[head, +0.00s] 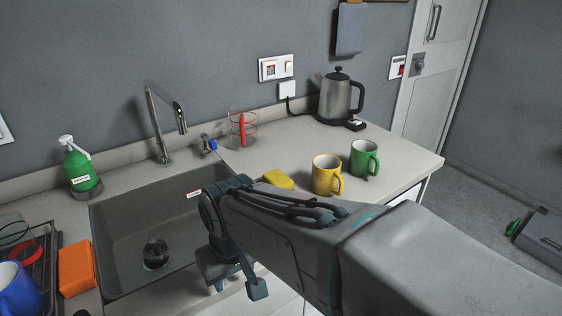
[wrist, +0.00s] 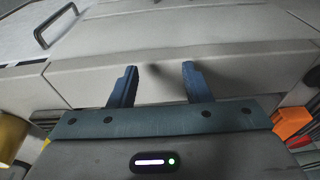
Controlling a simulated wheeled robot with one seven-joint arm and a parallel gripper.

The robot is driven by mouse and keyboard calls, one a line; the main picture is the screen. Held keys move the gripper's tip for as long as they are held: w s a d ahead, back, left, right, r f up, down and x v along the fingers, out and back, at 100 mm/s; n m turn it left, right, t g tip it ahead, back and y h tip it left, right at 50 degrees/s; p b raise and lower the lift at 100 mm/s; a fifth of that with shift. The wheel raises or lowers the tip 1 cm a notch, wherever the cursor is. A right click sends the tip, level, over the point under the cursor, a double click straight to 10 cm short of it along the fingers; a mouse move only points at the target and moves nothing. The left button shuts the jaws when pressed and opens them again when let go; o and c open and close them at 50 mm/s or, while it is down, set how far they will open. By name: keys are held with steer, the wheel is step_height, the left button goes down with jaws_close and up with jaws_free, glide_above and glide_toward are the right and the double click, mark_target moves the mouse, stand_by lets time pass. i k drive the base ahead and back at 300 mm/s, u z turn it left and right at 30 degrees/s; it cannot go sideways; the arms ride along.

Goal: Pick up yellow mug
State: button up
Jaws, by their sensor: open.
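The yellow mug (head: 327,175) stands upright on the counter, right of the sink, with its handle toward the right. A yellow object, probably the same mug, shows partly at the left edge of the wrist view (wrist: 12,138). My gripper (wrist: 158,72) is open and empty, with two dark blue fingers apart in front of the pale cabinet front. In the head view my arm reaches in from the lower right, and its end is over the front of the sink, left of and nearer than the mug. The fingertips are not clear there.
A green mug (head: 364,158) stands just right of the yellow one. A yellow sponge (head: 278,180) lies to its left.

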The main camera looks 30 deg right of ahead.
mark_target(329, 179)
steer(key=k, duration=1)
steer(key=u, duration=0.9)
steer(key=i, duration=0.65)
steer(key=z, duration=2.75)
steer(key=i, duration=0.5)
